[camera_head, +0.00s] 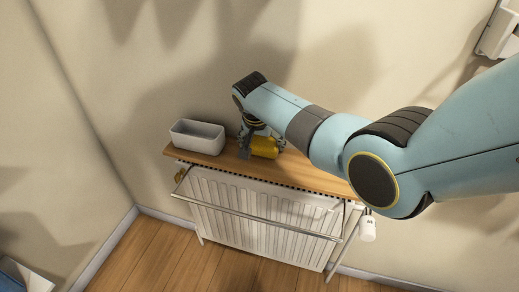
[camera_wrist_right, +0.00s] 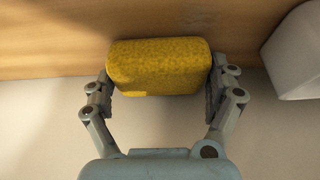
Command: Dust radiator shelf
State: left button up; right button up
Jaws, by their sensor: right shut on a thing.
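My right gripper (camera_head: 252,147) is over the left part of the wooden radiator shelf (camera_head: 318,178). It is shut on a yellow sponge (camera_head: 265,147), with one finger at each end of it. In the right wrist view the sponge (camera_wrist_right: 160,66) sits between the two fingers (camera_wrist_right: 159,92), in front of the wood of the shelf (camera_wrist_right: 60,40). The sponge is at or just above the shelf top; I cannot tell if it touches. My right arm hides part of the shelf's right half. My left gripper is not in view.
A grey-white bin (camera_head: 198,137) stands on the shelf's left end, close to the gripper; its edge also shows in the right wrist view (camera_wrist_right: 295,55). Below are the white radiator (camera_head: 255,220), a metal rail (camera_head: 262,222) and a valve (camera_head: 367,229). The wall is close behind.

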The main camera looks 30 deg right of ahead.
aim_at(251, 145)
jog(key=shift+w+d, duration=0.1)
jog(key=shift+w, duration=0.1)
jog(key=shift+w+a+f+b, duration=0.15)
jog(key=shift+w+a+b, duration=0.3)
jog(key=shift+b, duration=0.15)
jog(key=shift+w+a+b, duration=0.25)
jog(key=shift+a+b, duration=0.05)
jog(key=shift+s+a+p, duration=0.2)
jog(key=shift+a+p, duration=0.05)
jog(key=shift+p, duration=0.2)
jog(key=shift+s+a+r+p, duration=0.3)
jog(key=shift+s+a+p, duration=0.45)
jog(key=shift+a+p, duration=0.25)
jog(key=shift+s+a+f+p, duration=0.15)
jog(key=shift+s+a+p, duration=0.8)
jog(key=shift+s+a, duration=0.35)
jog(key=shift+a, duration=0.05)
jog(key=shift+s+f, duration=0.1)
jog(key=shift+f, duration=0.1)
